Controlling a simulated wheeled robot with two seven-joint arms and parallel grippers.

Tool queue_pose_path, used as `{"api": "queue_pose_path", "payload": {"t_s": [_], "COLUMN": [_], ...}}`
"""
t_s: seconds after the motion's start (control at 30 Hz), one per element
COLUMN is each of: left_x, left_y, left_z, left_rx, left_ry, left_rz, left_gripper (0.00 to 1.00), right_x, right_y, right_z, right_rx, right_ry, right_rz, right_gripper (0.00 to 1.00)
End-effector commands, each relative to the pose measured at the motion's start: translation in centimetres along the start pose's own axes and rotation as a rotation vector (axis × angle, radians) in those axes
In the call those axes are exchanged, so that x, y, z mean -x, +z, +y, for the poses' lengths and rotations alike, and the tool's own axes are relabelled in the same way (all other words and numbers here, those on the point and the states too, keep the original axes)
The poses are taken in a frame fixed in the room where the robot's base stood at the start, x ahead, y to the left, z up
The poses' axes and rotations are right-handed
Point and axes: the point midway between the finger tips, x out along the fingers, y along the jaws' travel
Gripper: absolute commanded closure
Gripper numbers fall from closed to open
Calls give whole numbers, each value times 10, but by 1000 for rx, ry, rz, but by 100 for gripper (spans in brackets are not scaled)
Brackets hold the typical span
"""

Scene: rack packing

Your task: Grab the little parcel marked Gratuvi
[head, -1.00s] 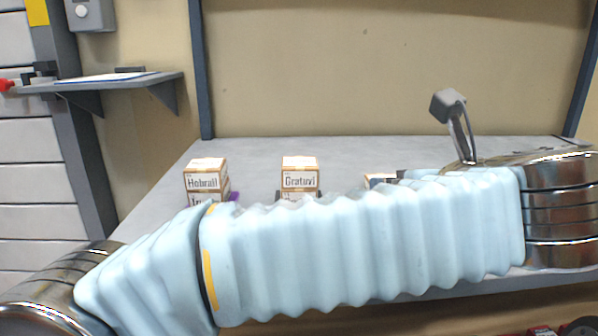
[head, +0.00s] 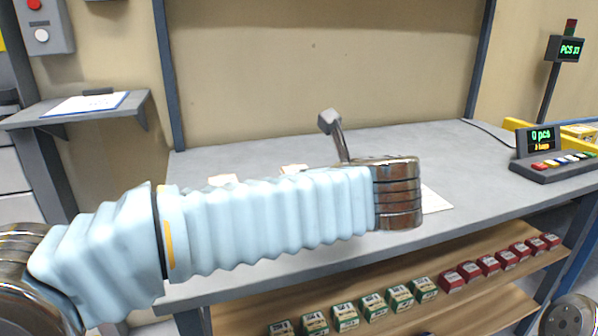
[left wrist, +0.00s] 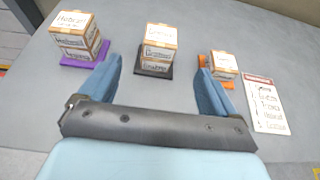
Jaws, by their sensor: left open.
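The little Gratuvi parcel (left wrist: 161,35) is the top box of the middle stack in the left wrist view, white with brown edges, its label blurred there. It rests on another box over a dark mat (left wrist: 155,70). My left gripper (left wrist: 159,62) is open and empty, its blue fingers pointing toward this stack, one to each side in the picture and short of the parcel. In the head view my left arm covers the gripper and most of the stacks. Only two pale box tops show above the arm, with labels unreadable. My right gripper is not in view.
A Holurall-topped stack (left wrist: 73,22) stands left on a purple mat. A smaller stack (left wrist: 224,65) stands right on an orange mat, beside a list card (left wrist: 267,105). A counter console (head: 545,155) is at the table's right. Red and green boxes line the lower shelf (head: 255,312).

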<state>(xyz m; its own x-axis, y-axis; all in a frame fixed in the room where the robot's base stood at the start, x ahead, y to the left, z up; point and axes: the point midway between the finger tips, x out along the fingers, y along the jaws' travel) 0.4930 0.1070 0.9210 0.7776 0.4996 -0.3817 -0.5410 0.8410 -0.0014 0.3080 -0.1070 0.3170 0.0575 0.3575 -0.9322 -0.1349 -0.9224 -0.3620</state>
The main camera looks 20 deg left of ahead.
Motion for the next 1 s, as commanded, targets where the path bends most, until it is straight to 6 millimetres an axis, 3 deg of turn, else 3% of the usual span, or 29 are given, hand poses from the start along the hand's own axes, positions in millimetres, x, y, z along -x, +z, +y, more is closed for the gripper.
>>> {"api": "queue_pose_path", "payload": {"t_s": [0.33, 0.57, 0.8, 1.0], "left_x": [-68, -88, -125, -135], "left_y": [0, 1, 2, 2], "left_z": [1, 0, 0, 0], "left_rx": [0, 0, 0, 1], "left_ry": [5, 3, 4, 2], "left_rz": [1, 1, 0, 0], "left_gripper": [8, 8, 8, 8], "right_x": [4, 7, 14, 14], "right_y": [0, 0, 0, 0], "right_z": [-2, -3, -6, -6], "right_rx": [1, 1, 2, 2], "right_ry": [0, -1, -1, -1], "right_rz": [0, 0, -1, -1], "right_gripper": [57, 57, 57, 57]}}
